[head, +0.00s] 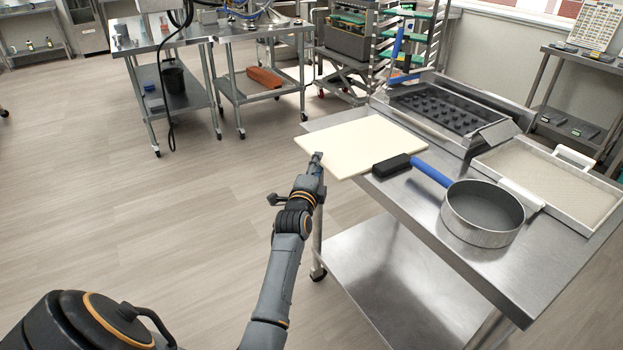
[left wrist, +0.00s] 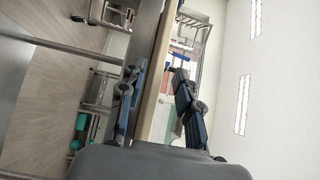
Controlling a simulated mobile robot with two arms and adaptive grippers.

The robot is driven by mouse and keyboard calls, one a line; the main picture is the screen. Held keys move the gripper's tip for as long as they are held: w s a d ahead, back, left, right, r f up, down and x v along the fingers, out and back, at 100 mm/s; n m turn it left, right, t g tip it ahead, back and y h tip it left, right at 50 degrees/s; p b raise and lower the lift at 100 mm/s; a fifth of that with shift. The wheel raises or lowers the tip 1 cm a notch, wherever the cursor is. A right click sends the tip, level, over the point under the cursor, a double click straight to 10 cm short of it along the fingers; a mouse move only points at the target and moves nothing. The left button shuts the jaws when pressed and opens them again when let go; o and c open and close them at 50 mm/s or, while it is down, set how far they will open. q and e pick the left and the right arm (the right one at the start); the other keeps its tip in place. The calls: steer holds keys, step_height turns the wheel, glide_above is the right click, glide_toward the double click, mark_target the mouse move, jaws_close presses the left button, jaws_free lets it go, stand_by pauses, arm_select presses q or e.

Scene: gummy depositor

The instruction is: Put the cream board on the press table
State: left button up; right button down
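The cream board (head: 362,146) lies flat on the left end of the near steel table (head: 418,200), its near left edge sticking out past the tabletop. My left gripper (head: 318,160) is at that edge. In the left wrist view the cream board (left wrist: 156,85) shows edge-on between the two fingers of my left gripper (left wrist: 158,100). The fingers stand apart, one on each side of the board, with a gap visible beside the right-hand finger. My right gripper is not in view. I cannot tell which table is the press table.
Steel tables (head: 165,45) stand at the back left, beside a rack (head: 408,45). The floor at left is clear.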

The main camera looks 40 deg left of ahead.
arm_select(q)
steer(key=v, duration=0.8)
steer(key=d+f+n+g+h, duration=0.1)
steer(key=d+f+h, duration=0.15)
steer(key=f, duration=0.55)
steer(key=d+f+n+g+h, duration=0.15)
steer(key=d+f, duration=0.25)
steer(key=f, duration=0.5)
steer(key=s+d+f+n+g+h, duration=0.15)
steer(key=s+d+f, duration=0.35)
steer(key=f, duration=0.6)
steer(key=s+d+f+n+g+h, duration=0.1)
steer(key=s+d+f+g, duration=0.2)
steer(key=s+f, duration=0.5)
steer(key=s+d+f+n+g, duration=0.3)
steer(key=s+f+g, duration=0.2)
steer(key=s+f, duration=1.25)
steer(key=s+f+n+g, duration=0.1)
steer(key=s+f+g, duration=0.1)
steer(key=s, duration=0.8)
steer(key=s+f+n+g, duration=0.1)
steer(key=s+f+n, duration=0.1)
steer(key=s, duration=0.8)
steer(key=shift+f+g, duration=0.4)
steer(key=shift+f, duration=0.1)
steer(key=shift+s+a, duration=0.1)
